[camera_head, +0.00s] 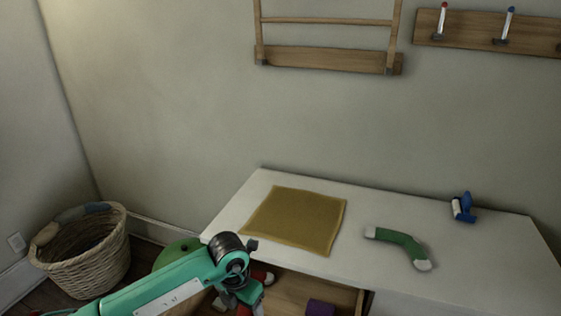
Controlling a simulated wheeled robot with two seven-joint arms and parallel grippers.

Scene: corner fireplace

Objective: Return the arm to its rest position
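My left arm is teal and comes in from the lower left. Its wrist is at the white table's (455,276) front left edge. My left gripper (243,299) points down beside the open drawer (290,291) below the tabletop. Its fingers are small and dark in the picture, so I cannot tell whether they are open or shut. My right arm and gripper are out of view.
On the table lie a mustard cloth (295,219), a green and white sock (400,243) and a blue and white object (463,208). A purple item (320,307) is in the drawer. A wicker basket (88,262) stands left. A wooden rack (330,59) hangs above.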

